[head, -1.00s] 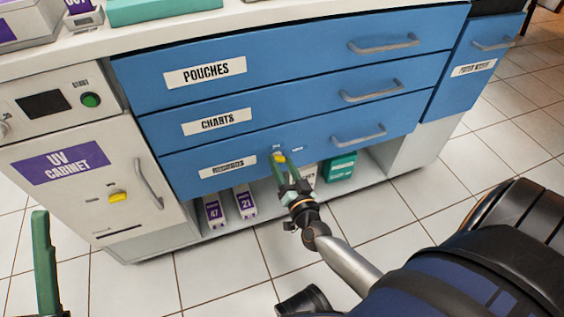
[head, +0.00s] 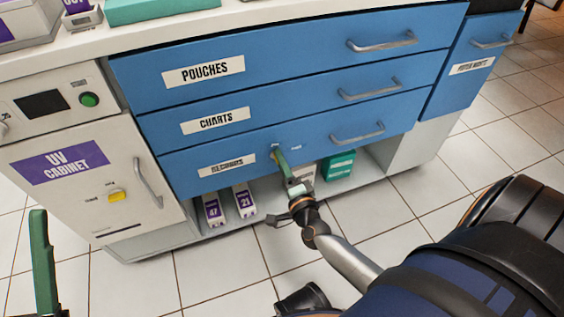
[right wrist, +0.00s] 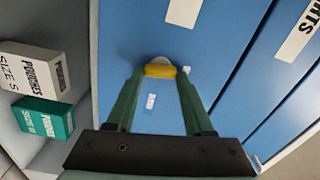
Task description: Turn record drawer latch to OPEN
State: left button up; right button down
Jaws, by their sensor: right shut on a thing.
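The blue records drawer (head: 330,150) is the lowest of the three and looks closed. Its small yellow latch (right wrist: 160,71) sits on the drawer front, to the right of the records label (head: 227,165). My right gripper (head: 277,153) is shut on the latch, with one green finger at each end of it in the right wrist view. In the head view the fingers overlap and mostly hide the latch. Two small white marks by the latch are too small to read. My left gripper (head: 42,265) shows only as a green finger at the left edge, away from the drawers.
The charts drawer (head: 300,108) and pouches drawer (head: 290,60) above are closed. The UV cabinet (head: 95,200) stands at left. Boxes stand on the open shelf below, including a teal one (head: 338,166) right of my gripper. Tiled floor in front is clear.

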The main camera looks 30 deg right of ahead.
pick_arm(q)
jog(key=shift+f, duration=0.15)
pick_arm(e)
jog(key=shift+m, duration=0.9)
jog(key=shift+c, duration=1.4)
grip_release()
